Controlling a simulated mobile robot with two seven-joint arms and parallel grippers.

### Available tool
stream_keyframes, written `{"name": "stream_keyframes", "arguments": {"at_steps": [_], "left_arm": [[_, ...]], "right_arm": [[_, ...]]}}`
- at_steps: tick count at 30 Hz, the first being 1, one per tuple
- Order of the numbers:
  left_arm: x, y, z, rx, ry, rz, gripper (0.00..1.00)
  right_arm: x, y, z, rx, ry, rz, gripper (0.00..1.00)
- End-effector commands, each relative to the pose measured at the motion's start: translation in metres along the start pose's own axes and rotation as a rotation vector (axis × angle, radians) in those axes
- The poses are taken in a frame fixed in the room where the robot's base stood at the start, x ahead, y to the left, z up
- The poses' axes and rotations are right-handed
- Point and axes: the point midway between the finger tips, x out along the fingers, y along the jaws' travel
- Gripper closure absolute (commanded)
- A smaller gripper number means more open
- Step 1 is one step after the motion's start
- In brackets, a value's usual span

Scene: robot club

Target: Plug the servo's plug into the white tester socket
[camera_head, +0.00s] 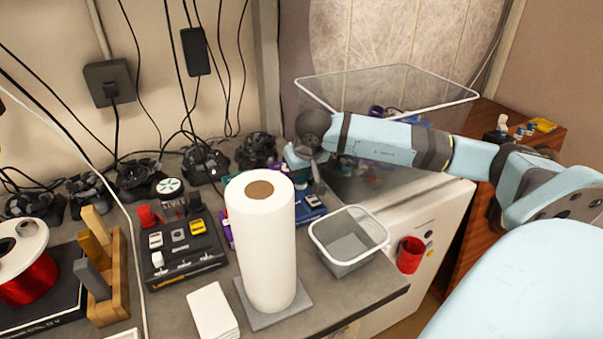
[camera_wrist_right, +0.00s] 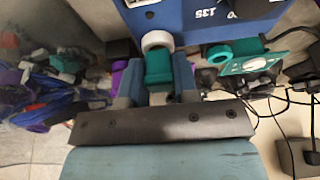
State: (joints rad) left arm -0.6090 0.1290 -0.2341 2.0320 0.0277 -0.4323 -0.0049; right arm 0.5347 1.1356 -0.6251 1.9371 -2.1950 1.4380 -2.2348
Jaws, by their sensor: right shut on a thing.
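My right gripper (camera_wrist_right: 157,68) is shut on a teal plug (camera_wrist_right: 158,73), which sits between its two fingers. A white ring-shaped part (camera_wrist_right: 157,40) lies right at the plug's far end, by the edge of the blue tester (camera_wrist_right: 205,18). I cannot tell whether the ring is the socket or whether the plug is inside it. A teal part with a white disc (camera_wrist_right: 245,60), perhaps the servo, is to the right in the wrist view. In the head view, my right gripper (camera_head: 312,172) reaches over the blue tester (camera_head: 312,215), partly behind the paper roll. My left gripper is out of view.
A tall paper roll (camera_head: 262,245) stands in front of the tester. A grey bin (camera_head: 347,262) is to its right, and a clear crate (camera_head: 390,85) is behind my arm. A black switch panel (camera_head: 185,255) is at left; cables hang along the wall.

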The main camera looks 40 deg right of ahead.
Motion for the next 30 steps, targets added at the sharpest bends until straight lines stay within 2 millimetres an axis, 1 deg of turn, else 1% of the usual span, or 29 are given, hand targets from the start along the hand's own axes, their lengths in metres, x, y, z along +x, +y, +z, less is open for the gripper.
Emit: {"name": "stream_keyframes", "arguments": {"at_steps": [30], "left_arm": [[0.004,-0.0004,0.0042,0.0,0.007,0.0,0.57]], "right_arm": [[0.0052,0.0004,0.002,0.0,-0.001,0.0,0.93]]}}
